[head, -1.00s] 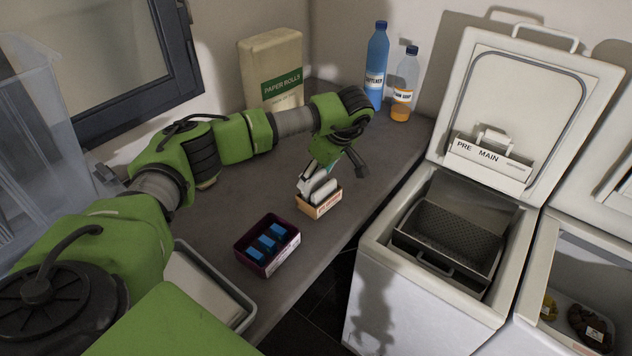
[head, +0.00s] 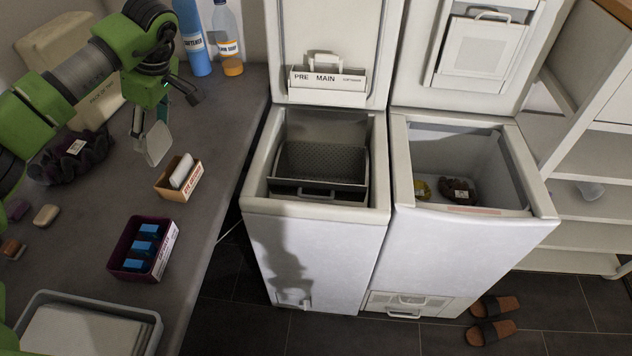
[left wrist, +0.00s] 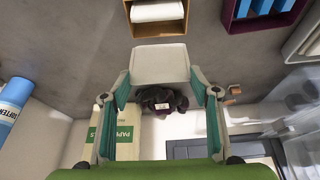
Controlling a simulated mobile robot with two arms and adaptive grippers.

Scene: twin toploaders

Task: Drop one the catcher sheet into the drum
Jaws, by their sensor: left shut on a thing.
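My left gripper (head: 147,128) is shut on a white catcher sheet (head: 157,146) and holds it above the counter. In the left wrist view the sheet (left wrist: 160,62) is pinched between both fingertips. Just right of and below it in the head view, a small tan box (head: 182,188) with a printed label stands on the counter and holds another white sheet (head: 181,171). The dark perforated drum (head: 322,160) shows inside the left toploader (head: 315,250), whose lid (head: 325,40) is up. The gripper is left of the drum. My right gripper is out of view.
A purple box with blue blocks (head: 145,246), a grey tray (head: 150,318) and a dark bundle (head: 70,158) are on the counter. Bottles (head: 230,45) stand at the back. The right toploader (head: 450,250) is open too, with items inside. Slippers (head: 492,333) lie on the floor.

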